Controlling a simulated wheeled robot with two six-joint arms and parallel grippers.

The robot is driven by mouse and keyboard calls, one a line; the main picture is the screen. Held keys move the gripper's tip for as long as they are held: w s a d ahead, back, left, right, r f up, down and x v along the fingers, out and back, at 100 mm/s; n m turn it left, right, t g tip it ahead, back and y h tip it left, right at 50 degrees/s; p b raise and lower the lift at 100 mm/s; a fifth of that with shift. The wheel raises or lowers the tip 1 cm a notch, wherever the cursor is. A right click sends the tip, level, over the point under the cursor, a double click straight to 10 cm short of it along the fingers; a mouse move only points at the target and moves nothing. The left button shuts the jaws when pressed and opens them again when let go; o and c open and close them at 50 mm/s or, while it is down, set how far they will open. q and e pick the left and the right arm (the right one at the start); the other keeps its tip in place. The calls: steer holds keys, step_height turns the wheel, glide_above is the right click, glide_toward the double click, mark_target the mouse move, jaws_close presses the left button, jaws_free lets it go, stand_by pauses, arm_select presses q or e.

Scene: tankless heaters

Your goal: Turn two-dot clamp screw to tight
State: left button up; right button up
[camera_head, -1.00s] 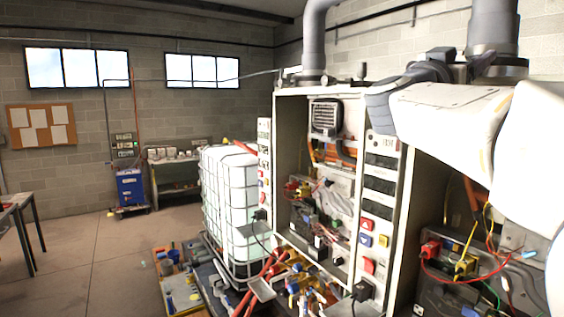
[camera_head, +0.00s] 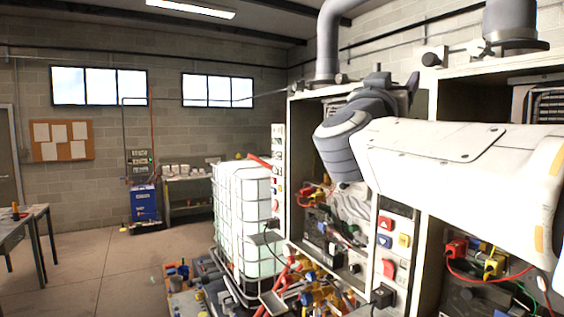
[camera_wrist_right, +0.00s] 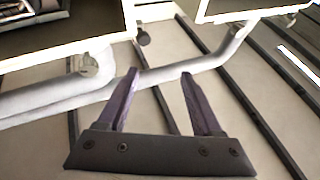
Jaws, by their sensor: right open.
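I cannot make out the two-dot clamp screw or its dot marks in either view. My right gripper (camera_head: 397,84) is up in front of the top of the open heater cabinets, partly hidden by its own grey wrist. In the right wrist view the gripper (camera_wrist_right: 159,75) has its two dark fingers spread apart with nothing between them. A grey pipe (camera_wrist_right: 205,64) and the cabinet edges show beyond the fingers. My left gripper is not in view.
Open cabinets hold red and yellow connectors (camera_head: 456,248) and a panel with coloured switches (camera_head: 393,242). A caged white tank (camera_head: 243,215) stands to their left, with cluttered parts below. A blue unit (camera_head: 144,203) stands farther back. The floor (camera_head: 100,262) at left is clear.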

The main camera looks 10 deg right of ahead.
steer(key=w+a+f+n+t+y+b, duration=0.1)
steer(key=w+a+f+n+t+y, duration=0.1)
steer(key=a+f+n+y, duration=0.3)
steer(key=w+a+f+n+t+y+b, duration=0.1)
steer(key=w+a+f+n+y, duration=0.3)
steer(key=a+f+y, duration=0.4)
steer(key=shift+a+f+n+t+y+b, duration=0.35)
steer(key=shift+a+n+t+y, duration=0.2)
steer(key=shift+a+y, duration=0.75)
steer(key=shift+a, duration=0.1)
